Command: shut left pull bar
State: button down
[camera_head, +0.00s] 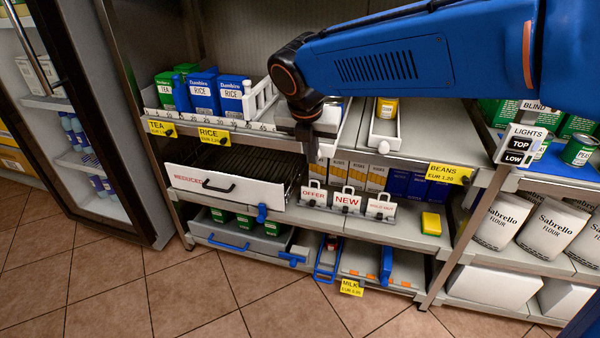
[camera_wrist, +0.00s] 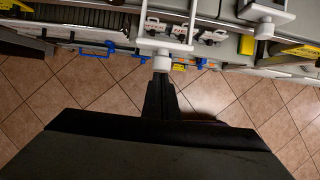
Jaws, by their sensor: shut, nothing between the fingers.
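The left pull bar (camera_head: 331,130) is a white pull-out piece at the front of the upper shelf, partly hidden by my gripper in the head view. In the wrist view its white frame (camera_wrist: 165,44) ends in a round knob (camera_wrist: 162,62) right at my fingertips. My gripper (camera_head: 312,150) is shut and empty, in front of the bar; in the wrist view its fingers (camera_wrist: 160,80) point at the knob. They seem to touch it, but I cannot tell for sure. A similar right pull bar (camera_head: 384,141) holds a yellow can.
A partly open REDUCED drawer (camera_head: 225,184) sits below left, with a blue-handled drawer (camera_head: 228,245) under it. OFFER and NEW sign holders (camera_head: 347,201) stand on the middle shelf. RICE and TEA packs (camera_head: 204,92) stand left on the upper shelf. The tiled floor in front is clear.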

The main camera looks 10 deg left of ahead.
jog(key=w, duration=0.9)
jog(key=shift+d, duration=0.35)
jog(key=shift+w+r, duration=0.15)
jog(key=shift+r, duration=0.05)
